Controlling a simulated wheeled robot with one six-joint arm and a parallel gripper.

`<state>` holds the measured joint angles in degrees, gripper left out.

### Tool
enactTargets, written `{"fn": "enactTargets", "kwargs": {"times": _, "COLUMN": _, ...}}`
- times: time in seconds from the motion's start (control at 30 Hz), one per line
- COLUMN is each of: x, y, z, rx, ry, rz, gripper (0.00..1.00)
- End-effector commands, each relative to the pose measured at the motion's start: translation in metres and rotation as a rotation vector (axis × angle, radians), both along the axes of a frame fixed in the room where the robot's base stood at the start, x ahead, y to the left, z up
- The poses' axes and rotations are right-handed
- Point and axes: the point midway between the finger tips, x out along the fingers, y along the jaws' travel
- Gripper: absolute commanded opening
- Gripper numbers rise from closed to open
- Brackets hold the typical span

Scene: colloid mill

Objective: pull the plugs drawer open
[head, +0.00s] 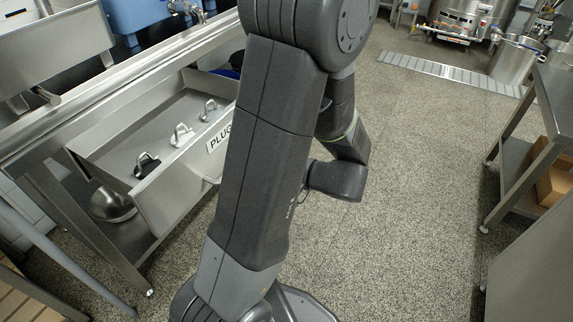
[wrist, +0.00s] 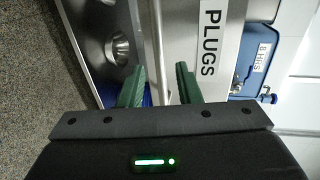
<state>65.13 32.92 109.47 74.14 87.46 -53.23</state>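The plugs drawer (head: 180,183) stands pulled out from under the steel counter in the head view, with several handled pieces lying inside. Its front carries a white PLUGS label, and a pale handle shows just left of my arm. In the wrist view the drawer front (wrist: 182,35) with its PLUGS label (wrist: 209,42) is upper right of centre. My gripper (wrist: 160,72) is open, its two green fingers apart. A steel bar, seemingly the drawer handle (wrist: 157,50), lies between the fingers' lines; I cannot tell whether they touch it. My arm hides the gripper in the head view.
A steel bowl (head: 111,204) sits below the drawer. A blue container (wrist: 262,62) marked 8 HRS shows in the wrist view. A steel table (head: 549,150) with cardboard boxes stands at the right. The speckled floor (head: 420,200) between is clear.

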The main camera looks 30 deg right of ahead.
Motion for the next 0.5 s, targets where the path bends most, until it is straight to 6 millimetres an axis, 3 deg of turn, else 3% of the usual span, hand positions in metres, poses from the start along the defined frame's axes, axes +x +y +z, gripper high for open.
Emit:
{"fn": "enactTargets", "kwargs": {"times": 0.3, "x": -0.045, "y": -0.034, "z": 0.013, "rx": 0.000, "ry": 0.000, "rz": -0.003, "gripper": 0.31}}
{"fn": "enactTargets", "kwargs": {"times": 0.5, "x": -0.059, "y": -0.043, "z": 0.015, "rx": 0.000, "ry": 0.000, "rz": -0.001, "gripper": 0.31}}
